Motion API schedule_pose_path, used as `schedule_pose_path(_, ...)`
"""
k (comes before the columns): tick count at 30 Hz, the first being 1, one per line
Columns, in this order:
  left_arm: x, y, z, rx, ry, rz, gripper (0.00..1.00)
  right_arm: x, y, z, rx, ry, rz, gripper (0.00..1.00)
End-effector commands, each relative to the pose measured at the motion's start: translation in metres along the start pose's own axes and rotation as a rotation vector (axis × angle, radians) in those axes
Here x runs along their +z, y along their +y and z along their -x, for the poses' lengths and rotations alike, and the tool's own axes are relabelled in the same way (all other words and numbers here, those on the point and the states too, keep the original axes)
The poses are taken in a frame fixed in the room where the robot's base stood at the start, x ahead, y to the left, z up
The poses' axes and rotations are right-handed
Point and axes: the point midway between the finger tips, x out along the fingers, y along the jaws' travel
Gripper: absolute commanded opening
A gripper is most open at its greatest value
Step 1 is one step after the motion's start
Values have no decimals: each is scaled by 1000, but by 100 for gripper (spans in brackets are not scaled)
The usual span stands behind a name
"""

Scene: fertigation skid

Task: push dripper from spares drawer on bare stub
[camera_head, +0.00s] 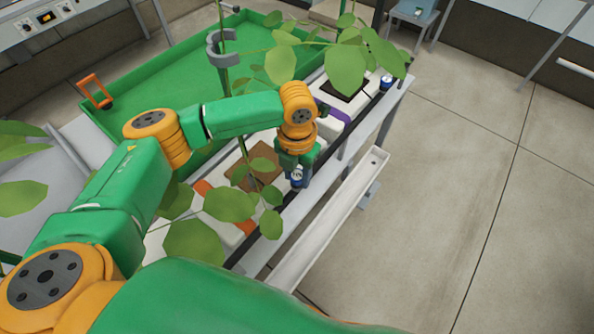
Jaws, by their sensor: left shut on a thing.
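My left gripper (296,168) points down over the black drip line (327,155) along the edge of the bench. It is shut on a small blue and white dripper (297,175), which shows just below the fingers. I cannot tell whether the dripper touches the line, and any stub under it is hidden by the gripper and dripper. A similar blue and white dripper (386,82) sits farther along the line at the upper right. I cannot make out the spares drawer. My right gripper is out of view.
Leafy plants (344,68) rise from white slabs and overhang the line, with leaves (229,205) close to my left gripper. A long white gutter (330,220) runs beside the bench. A green tray (180,75) lies behind. The floor at right is clear.

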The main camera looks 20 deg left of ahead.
Motion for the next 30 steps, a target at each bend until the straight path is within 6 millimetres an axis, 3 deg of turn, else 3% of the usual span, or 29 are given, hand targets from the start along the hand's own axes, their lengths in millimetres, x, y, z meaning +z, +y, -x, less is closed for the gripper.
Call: schedule_pose_path(30, 0, 0, -1, 0, 0, 0, 0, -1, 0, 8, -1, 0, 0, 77)
